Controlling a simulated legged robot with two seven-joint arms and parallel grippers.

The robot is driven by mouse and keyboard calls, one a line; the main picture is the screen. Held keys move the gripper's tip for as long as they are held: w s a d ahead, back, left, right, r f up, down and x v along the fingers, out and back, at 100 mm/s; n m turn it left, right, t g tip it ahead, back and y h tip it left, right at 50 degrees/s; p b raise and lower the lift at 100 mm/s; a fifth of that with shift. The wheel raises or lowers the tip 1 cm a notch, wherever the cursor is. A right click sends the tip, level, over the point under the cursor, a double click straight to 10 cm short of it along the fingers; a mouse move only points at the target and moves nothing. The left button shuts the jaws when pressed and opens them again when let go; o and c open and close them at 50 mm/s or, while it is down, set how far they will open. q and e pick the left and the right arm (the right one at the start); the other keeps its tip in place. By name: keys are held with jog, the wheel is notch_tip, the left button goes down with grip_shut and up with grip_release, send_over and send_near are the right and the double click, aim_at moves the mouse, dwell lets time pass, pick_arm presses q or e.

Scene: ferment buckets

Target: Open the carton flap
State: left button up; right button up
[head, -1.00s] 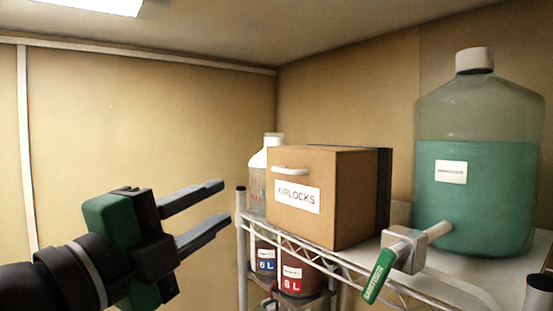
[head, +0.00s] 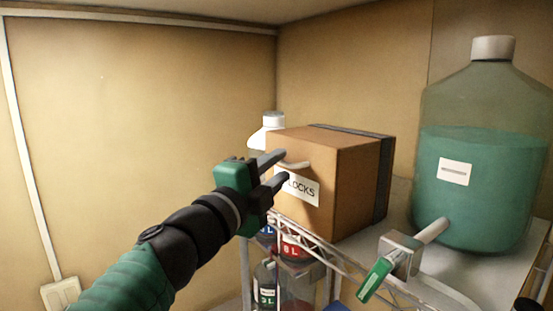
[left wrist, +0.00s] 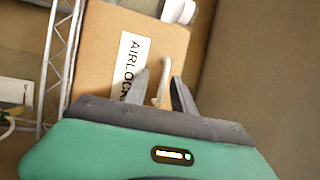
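The brown carton (head: 345,190) with a label ending in "LOCKS" sits on the wire shelf, its front face toward me. A pale handle (head: 298,165) sticks out near the top of that face. My left gripper (head: 282,166) is open in front of the handle, and one finger covers part of the label. In the left wrist view the handle (left wrist: 161,84) shows between the two spread fingers (left wrist: 160,95), with a gap on each side. The carton (left wrist: 98,60) and its "AIRLOCKS" label fill the middle of that view. My right gripper is not in view.
A large jug of green liquid (head: 475,190) with a tap and green lever (head: 374,280) stands right of the carton. A white-capped bottle (head: 271,122) stands behind it. Labelled bottles (head: 292,247) stand on the lower shelf. The left side is bare wall.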

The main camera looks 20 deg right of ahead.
pick_arm(q)
jog(key=shift+d, duration=0.15)
jog(key=shift+s+r, duration=0.1)
jog(key=shift+s, duration=0.1)
jog(key=shift+c, duration=0.2)
jog(key=shift+s+a, duration=0.15)
jog(key=shift+a, duration=0.1)
jog(key=shift+c, duration=1.1)
jog(key=shift+a, duration=0.15)
grip_shut()
